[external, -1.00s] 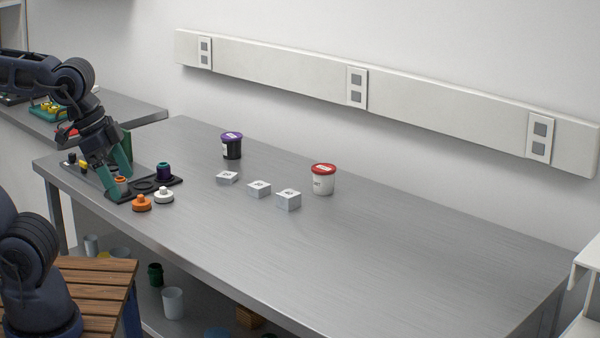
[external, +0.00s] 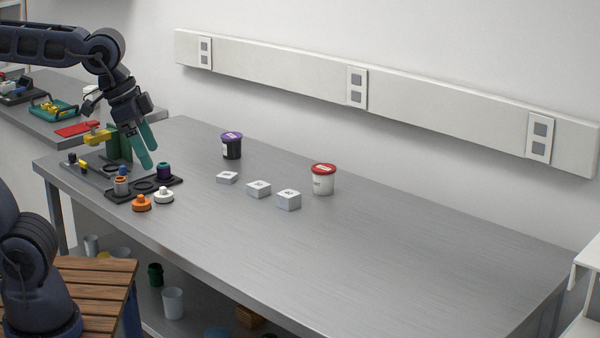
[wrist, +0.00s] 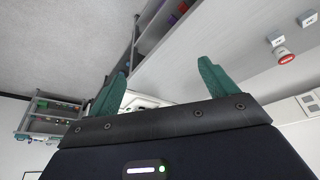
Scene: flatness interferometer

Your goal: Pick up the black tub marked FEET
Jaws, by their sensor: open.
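A black tub with a purple lid (external: 232,147) stands upright towards the back of the steel bench, left of centre. A pale label shows on it, but its lettering is too small to read. My gripper (external: 150,158) is open and empty, teal fingers pointing down, above the back of the black holder and left of the tub, well apart from it. The open fingers also show in the wrist view (wrist: 162,72). I cannot make out the black tub in the wrist view.
Orange (external: 141,203) and white (external: 164,195) knobs sit in front. The bench's right half is clear.

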